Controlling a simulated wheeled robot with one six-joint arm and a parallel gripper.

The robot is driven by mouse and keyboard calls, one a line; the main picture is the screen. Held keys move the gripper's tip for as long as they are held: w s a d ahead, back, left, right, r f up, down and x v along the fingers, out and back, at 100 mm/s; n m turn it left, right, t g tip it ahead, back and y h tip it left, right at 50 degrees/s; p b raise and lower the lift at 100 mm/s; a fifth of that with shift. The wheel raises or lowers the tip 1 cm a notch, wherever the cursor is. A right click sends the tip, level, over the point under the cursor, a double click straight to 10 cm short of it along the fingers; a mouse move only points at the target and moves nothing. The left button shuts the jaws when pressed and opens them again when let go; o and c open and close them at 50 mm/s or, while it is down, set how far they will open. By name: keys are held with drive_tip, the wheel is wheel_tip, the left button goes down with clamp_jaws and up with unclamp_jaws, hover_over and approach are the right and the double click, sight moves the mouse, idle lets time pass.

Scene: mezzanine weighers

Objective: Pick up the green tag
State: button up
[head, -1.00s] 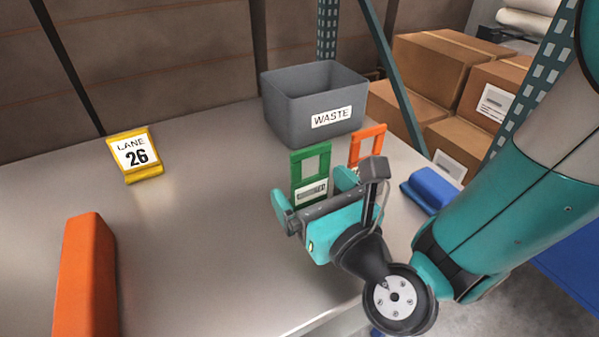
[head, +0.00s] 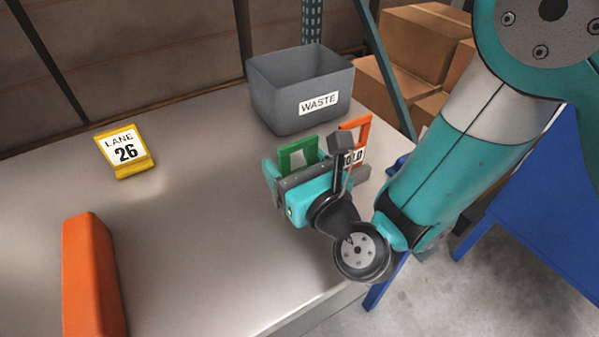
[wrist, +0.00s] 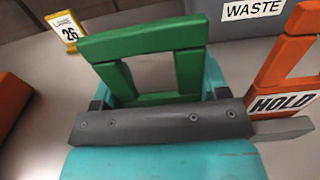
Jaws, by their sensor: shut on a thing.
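The green tag (head: 297,146) is an upright open frame, and its top bar shows above my gripper in the head view. My gripper (head: 297,168) is shut on it, with one teal finger at each side. In the wrist view the green tag (wrist: 145,42) stands up between the fingers of my gripper (wrist: 160,88). Its lower part is hidden behind the gripper body, so I cannot tell whether its base touches the table.
An orange tag marked HOLD (head: 353,125) stands close to the right of my gripper. A grey WASTE bin (head: 275,112) stands behind. A yellow LANE 26 sign (head: 136,168) and an orange block (head: 88,265) are at left. The middle-left of the table (head: 200,230) is clear.

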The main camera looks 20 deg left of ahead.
wheel_tip(320, 180, up, 20)
drive_tip(key=p, duration=1.5)
drive_tip(key=shift+p, duration=0.4)
